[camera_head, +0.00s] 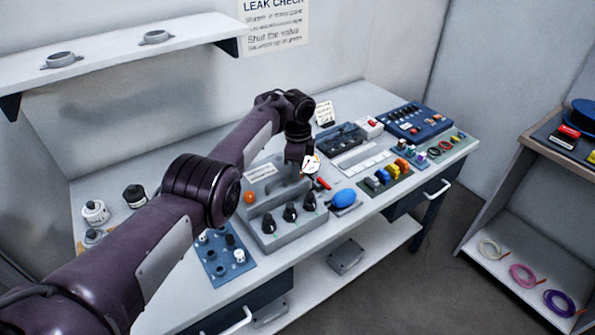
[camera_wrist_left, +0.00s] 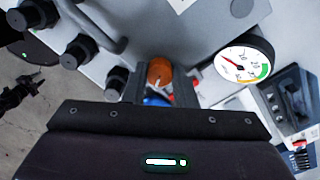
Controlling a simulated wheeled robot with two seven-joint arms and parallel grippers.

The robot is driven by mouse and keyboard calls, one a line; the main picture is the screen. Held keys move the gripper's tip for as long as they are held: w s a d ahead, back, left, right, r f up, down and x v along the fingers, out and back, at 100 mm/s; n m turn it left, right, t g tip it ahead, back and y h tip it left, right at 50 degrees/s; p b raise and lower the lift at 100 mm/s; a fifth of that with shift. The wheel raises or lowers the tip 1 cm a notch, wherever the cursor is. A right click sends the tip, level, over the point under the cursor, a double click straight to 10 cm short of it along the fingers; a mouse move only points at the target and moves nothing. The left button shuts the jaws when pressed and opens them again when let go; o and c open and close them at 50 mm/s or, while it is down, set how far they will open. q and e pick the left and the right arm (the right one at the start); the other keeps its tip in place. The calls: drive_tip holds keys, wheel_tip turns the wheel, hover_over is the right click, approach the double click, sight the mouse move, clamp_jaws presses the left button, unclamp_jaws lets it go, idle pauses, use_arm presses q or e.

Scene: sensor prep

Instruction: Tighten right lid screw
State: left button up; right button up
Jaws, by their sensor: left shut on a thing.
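My left gripper (camera_head: 300,166) reaches over the grey panel box (camera_head: 287,234) beside the white-faced gauge (camera_head: 311,164). In the left wrist view the fingers of my left gripper (camera_wrist_left: 160,92) are shut on a small orange-brown, round-topped piece (camera_wrist_left: 160,71). Whether this piece is the right lid screw I cannot tell, as the fingers hide its lower part. Something blue shows between the fingers below it. The gauge (camera_wrist_left: 243,65) is to the right of the fingers, and black knobs (camera_wrist_left: 78,51) stand to the left. My right gripper is not seen.
A blue bulb (camera_head: 343,199) and a red-handled piece (camera_head: 323,183) lie close to the panel box. A blue plate with small fittings (camera_head: 212,266) is at its left. Colored parts (camera_head: 384,176) and a blue rack (camera_head: 413,121) fill the right side. The table's front edge is near.

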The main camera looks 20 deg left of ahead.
use_arm(q)
drive_tip(key=m+b, duration=0.2)
drive_tip(key=m, duration=0.4)
drive_tip(key=shift+w, duration=0.1)
drive_tip(key=shift+r, duration=0.1)
idle(0.5)
drive_tip(key=o, duration=1)
wheel_tip(320, 180, up, 8)
drive_tip(key=shift+f, duration=0.15)
